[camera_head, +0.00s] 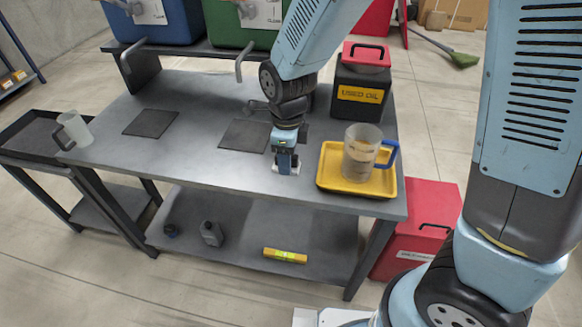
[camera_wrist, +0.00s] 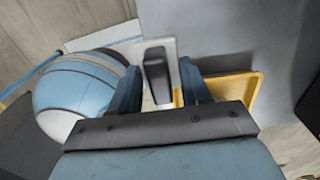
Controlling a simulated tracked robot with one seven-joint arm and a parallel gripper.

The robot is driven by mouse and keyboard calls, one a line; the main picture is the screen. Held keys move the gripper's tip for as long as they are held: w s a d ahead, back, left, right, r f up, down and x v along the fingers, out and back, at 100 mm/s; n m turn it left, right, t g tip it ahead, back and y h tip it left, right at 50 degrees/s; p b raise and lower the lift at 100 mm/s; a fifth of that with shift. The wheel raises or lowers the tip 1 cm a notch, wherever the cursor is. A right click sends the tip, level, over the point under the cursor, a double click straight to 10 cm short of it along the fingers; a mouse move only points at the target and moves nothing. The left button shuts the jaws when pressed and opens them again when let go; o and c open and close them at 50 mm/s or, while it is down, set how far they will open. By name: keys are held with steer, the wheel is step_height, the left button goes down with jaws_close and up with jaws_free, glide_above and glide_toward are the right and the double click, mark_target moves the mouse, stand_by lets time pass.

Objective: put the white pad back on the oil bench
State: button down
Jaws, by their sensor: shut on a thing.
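My gripper (camera_head: 286,164) points down over the front part of the grey bench top (camera_head: 210,165), left of the yellow tray. It is shut on the white pad; small pale edges of the pad show beside the fingertips. In the wrist view a white surface (camera_wrist: 166,47) with a dark upright block (camera_wrist: 156,76) shows between the two fingers (camera_wrist: 160,88). The fingers hide part of the pad. I cannot tell whether the pad touches the bench top.
The yellow tray (camera_head: 325,177) holds a clear jug (camera_head: 359,154) with a blue handle. A black used-oil can (camera_head: 359,100) stands behind it. Two dark mats (camera_head: 150,123) (camera_head: 243,135) lie on the bench. A pale jug (camera_head: 73,130) stands at the far left. The front middle is clear.

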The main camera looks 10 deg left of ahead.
glide_above(290, 177)
step_height(290, 177, down, 5)
steer(key=shift+s, duration=0.1)
step_height(290, 177, down, 3)
steer(key=shift+f, duration=0.15)
steer(key=c, duration=0.5)
jaws_free()
